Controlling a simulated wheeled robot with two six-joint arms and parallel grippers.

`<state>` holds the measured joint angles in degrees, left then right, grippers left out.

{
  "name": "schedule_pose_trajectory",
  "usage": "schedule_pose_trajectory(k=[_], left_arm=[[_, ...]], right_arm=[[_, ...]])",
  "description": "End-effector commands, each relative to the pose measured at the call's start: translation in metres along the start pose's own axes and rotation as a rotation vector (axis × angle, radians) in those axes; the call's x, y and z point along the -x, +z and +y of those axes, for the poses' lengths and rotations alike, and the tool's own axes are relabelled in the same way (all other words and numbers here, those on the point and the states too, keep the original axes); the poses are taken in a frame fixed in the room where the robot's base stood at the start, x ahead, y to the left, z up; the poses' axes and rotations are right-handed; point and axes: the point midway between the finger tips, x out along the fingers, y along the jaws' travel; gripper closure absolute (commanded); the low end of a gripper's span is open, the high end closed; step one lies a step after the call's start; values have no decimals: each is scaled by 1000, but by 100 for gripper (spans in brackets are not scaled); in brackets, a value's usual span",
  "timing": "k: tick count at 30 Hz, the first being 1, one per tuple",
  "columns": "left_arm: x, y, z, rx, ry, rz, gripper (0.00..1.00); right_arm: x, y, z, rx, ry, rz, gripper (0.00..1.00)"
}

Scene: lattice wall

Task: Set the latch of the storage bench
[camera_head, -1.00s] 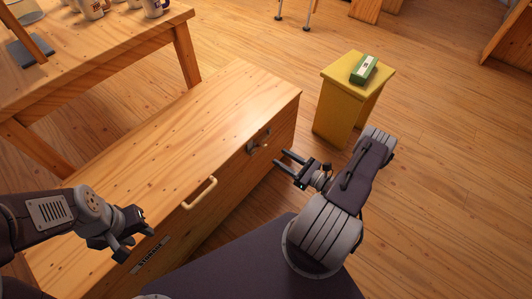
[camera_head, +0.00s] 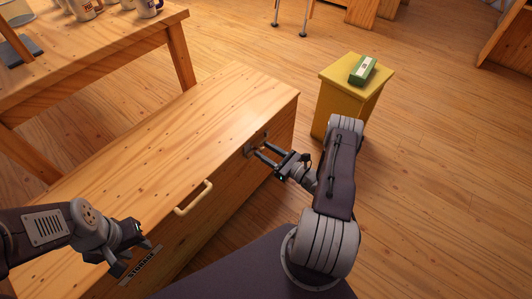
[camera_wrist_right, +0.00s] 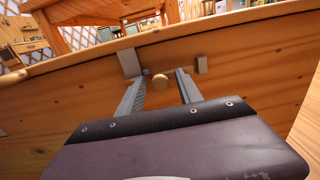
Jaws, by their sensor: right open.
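The storage bench (camera_head: 140,140) is a long wooden chest with a closed lid and a pale handle (camera_head: 193,197). Its latch (camera_head: 250,149) is grey metal on the front face near the far right end. My right gripper (camera_head: 261,150) is open at the latch. My left gripper (camera_head: 130,257) is open and empty near the bench's STORAGE label.
A wooden table (camera_head: 100,65) with several mugs (camera_head: 150,7) stands behind the bench. The floor on the right is clear.

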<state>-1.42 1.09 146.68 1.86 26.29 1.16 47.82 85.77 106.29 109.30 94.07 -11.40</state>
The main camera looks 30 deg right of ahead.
Motion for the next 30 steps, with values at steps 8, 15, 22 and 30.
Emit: schedule_pose_trajectory(k=[8, 15, 22, 30], left_arm=[[0, 0, 0, 0, 0, 0, 64], [0, 0, 0, 0, 0, 0, 64], [0, 0, 0, 0, 0, 0, 64], [0, 0, 0, 0, 0, 0, 64]], right_arm=[[0, 0, 0, 0, 0, 0, 100], [1, 0, 0, -1, 0, 1, 100], [1, 0, 0, -1, 0, 1, 100], [1, 0, 0, -1, 0, 1, 100]])
